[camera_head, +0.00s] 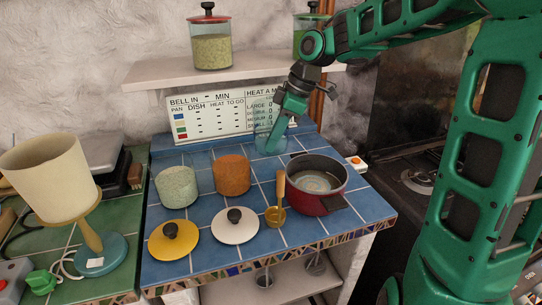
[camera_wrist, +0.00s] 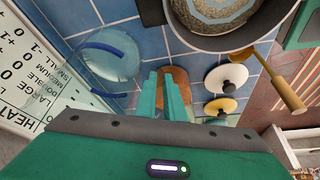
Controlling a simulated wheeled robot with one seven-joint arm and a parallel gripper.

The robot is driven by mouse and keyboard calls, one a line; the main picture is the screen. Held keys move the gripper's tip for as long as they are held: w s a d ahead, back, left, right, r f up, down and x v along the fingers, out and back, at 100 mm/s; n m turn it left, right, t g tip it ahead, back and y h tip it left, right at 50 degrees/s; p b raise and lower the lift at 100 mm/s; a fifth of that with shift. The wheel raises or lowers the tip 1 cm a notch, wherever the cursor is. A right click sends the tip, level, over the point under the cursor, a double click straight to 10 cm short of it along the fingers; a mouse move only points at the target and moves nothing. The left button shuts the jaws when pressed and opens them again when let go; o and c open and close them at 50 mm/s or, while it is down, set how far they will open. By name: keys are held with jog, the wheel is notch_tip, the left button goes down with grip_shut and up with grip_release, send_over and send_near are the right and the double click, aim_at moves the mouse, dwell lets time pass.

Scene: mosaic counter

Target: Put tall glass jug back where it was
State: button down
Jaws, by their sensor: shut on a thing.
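The tall glass jug (camera_head: 262,146) is clear and hard to see, at the back of the blue-tiled counter, right of the orange canister. In the wrist view, the jug (camera_wrist: 118,66) is at upper left, with blue curved edging. My gripper (camera_head: 271,148) reaches down at the jug from above and is shut on it. In the wrist view, the green fingers (camera_wrist: 168,78) point up the picture, close together, on the jug's right side. The exact contact is hard to see. I cannot tell whether the jug's base touches the tiles.
An orange canister (camera_head: 232,175), a pale green canister (camera_head: 177,187) and a red pot (camera_head: 318,190) stand close by. Yellow (camera_head: 173,246) and white (camera_head: 236,231) lids lie in front. A sign (camera_head: 205,120) stands behind, below a shelf (camera_head: 160,74) with jars.

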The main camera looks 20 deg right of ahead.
jog(key=shift+a+f, duration=0.15)
jog(key=shift+f, duration=1.1)
jog(key=shift+a+f, duration=0.1)
jog(key=shift+f, duration=1.1)
jog(key=c, duration=1.9)
grip_release()
jog(key=shift+o, duration=0.2)
jog(key=v, duration=1.2)
jog(key=s+d+f+m+h, duration=0.1)
jog(key=s+d+f+m, duration=0.3)
jog(key=s, duration=0.6)
jog(key=s+d+f+m+g+h, duration=0.1)
jog(key=s+d+f+m, duration=0.3)
jog(key=s+m, duration=0.5)
jog(key=s+d+f+m+g+h, duration=0.1)
jog(key=s+d+f+m+h, duration=0.1)
jog(key=s+d+f+m, duration=0.2)
jog(key=s+d+m, duration=0.3)
jog(key=s, duration=0.4)
jog(key=shift+f, duration=0.3)
jog(key=shift+d, duration=0.1)
